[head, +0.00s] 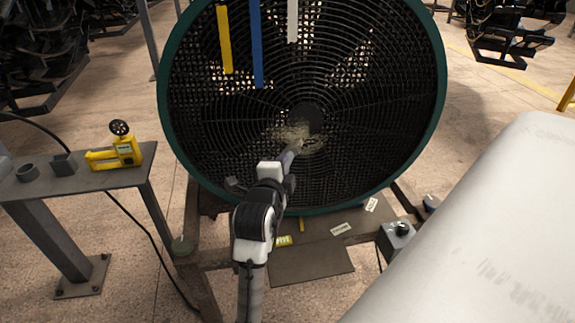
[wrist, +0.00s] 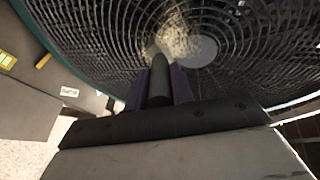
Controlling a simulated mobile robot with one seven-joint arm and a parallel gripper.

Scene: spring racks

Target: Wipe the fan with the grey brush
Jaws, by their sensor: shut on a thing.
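The fan (head: 215,150) is a large upright round fan with a green rim and a black wire grille; its grille also fills the top of the wrist view (wrist: 105,40). My gripper (head: 284,168) is in front of the grille's lower middle. In the wrist view its dark purple fingers (wrist: 158,90) are shut on both sides of the grey brush's dark round handle (wrist: 158,72). In the head view the brush (head: 291,154) points up toward the hub. A pale beige fuzzy patch (head: 288,132) shows beside the hub; I cannot tell whether it is dust or bristles, or whether the brush touches the grille.
Yellow, blue (head: 257,45) and white strips hang over the fan's upper part. A metal side table (head: 75,181) at left holds a yellow tool (head: 115,153) and small dark parts. A control box (head: 396,238) is at the lower right of the fan. A large pale surface (head: 490,225) fills the right foreground.

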